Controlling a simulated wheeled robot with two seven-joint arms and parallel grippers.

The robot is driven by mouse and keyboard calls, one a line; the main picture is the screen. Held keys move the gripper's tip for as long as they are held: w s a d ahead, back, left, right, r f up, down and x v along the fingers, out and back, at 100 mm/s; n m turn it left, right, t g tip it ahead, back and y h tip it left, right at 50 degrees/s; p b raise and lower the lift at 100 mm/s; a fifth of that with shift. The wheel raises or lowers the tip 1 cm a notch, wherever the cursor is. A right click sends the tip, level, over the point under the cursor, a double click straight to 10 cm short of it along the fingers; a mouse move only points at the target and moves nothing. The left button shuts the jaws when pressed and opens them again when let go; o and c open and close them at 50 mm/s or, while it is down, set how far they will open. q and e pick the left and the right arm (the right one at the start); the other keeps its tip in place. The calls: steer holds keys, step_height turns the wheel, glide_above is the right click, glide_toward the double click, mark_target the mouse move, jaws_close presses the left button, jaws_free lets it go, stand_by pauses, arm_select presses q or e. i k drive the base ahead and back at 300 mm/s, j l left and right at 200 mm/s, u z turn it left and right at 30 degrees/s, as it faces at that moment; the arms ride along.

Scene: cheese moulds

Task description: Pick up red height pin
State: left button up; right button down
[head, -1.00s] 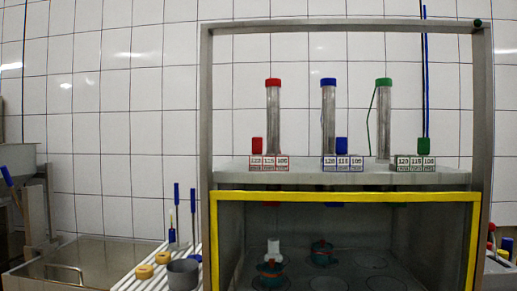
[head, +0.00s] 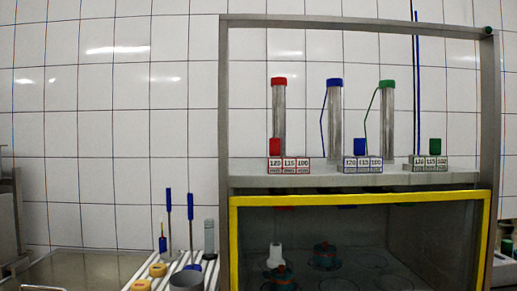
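A small red block (head: 275,147), which looks like the red height pin, stands upright at the left number plate of the red group, in front of a red-capped clear tube (head: 279,110). The red-framed plates (head: 289,163) read 120, 115 and 100. A blue block (head: 360,147) and a green block (head: 435,146) stand at their own number plates further right. Neither of my grippers is in view.
All stand on a grey shelf (head: 330,178) inside a metal frame (head: 224,120). A yellow-edged cabinet opening (head: 360,198) is below, with moulds inside. A ribbed drain board (head: 143,277) with a grey cup (head: 186,282) is at lower left.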

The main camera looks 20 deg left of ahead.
mark_target(274, 143)
steer(key=j, duration=0.45)
steer(key=k+j+z, duration=0.15)
steer(key=j, duration=0.7)
steer(key=k+j+z, duration=0.15)
steer(key=j, duration=0.75)
steer(key=k+j+z, duration=0.15)
steer(key=j, duration=0.25)
